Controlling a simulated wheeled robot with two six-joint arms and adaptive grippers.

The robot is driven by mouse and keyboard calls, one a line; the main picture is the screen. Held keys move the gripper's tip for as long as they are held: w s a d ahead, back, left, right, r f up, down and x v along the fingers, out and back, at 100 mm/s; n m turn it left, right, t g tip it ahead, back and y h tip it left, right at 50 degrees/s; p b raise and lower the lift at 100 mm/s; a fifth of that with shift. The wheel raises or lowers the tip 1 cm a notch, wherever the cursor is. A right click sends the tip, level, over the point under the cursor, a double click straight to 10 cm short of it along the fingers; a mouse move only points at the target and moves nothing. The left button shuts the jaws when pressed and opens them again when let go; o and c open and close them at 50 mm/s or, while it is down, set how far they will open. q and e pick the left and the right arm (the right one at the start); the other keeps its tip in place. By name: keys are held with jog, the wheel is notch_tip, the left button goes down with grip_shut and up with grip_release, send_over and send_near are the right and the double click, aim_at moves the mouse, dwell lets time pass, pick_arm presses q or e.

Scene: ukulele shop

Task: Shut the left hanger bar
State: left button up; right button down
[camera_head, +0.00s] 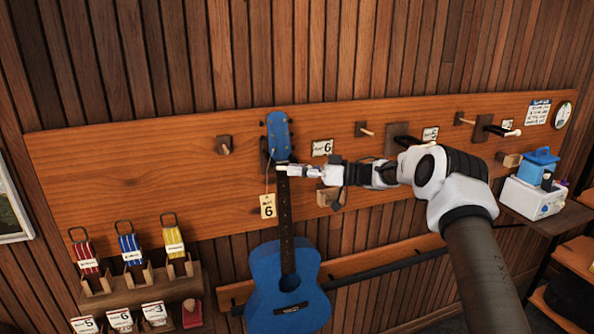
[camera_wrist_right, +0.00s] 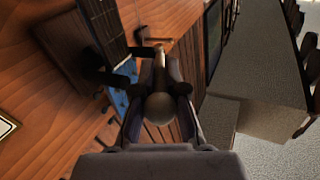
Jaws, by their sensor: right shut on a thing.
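A blue ukulele (camera_head: 287,284) hangs upright on the wooden wall board, its blue headstock (camera_head: 278,132) at the left hanger. In the head view, the pale end of the left hanger bar (camera_head: 282,168) shows in front of the neck, just below the headstock. My right gripper (camera_head: 312,172) is at the right side of the neck, shut on the bar. In the right wrist view, the bar's round wooden knob (camera_wrist_right: 160,108) sits between the fingers, and the dark neck (camera_wrist_right: 104,28) is close by. Whether the bar fully closes the hanger is hard to tell. My left gripper is out of view.
A tag (camera_head: 267,206) hangs beside the neck. Other hangers with pegs (camera_head: 398,137) are farther right on the board (camera_head: 120,170). String packs (camera_head: 130,248) stand on a rack at lower left. A blue and white box (camera_head: 533,195) is on a shelf at right.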

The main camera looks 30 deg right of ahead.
jog(key=shift+d, duration=0.1)
dwell(0.3)
jog(key=c, duration=1.2)
grip_release()
jog(key=shift+r, duration=0.1)
jog(key=shift+s+d, duration=0.25)
jog(key=shift+w+a, duration=0.1)
jog(key=shift+a, duration=0.15)
